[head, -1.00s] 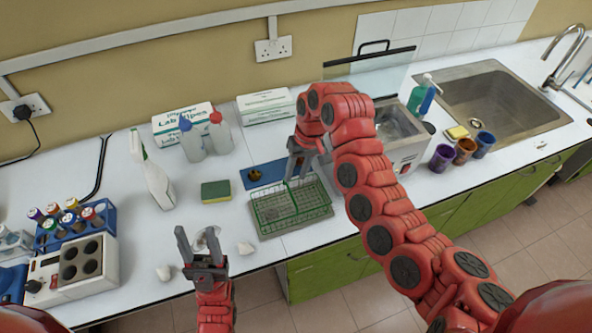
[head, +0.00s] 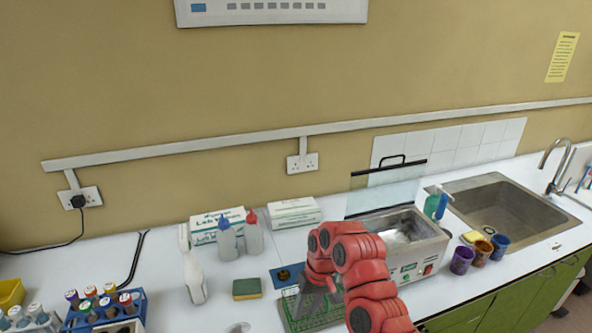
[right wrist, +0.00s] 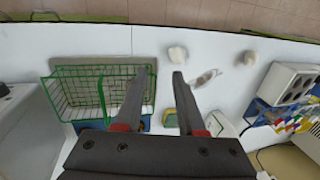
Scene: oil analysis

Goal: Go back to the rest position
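My right gripper (head: 312,299) hangs over the counter beside the green wire rack (head: 291,311), partly covering it in the head view. In the right wrist view, its two dark fingers (right wrist: 164,80) are apart with nothing between them, so it is open and empty. The green wire rack (right wrist: 75,92) there lies to the left of the fingers, over a grey tray. My left gripper is outside both current views.
A water bath (head: 423,254) stands right of my right arm, with several coloured cups and a sink (head: 515,213) beyond. White pieces (right wrist: 177,54) lie on open counter.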

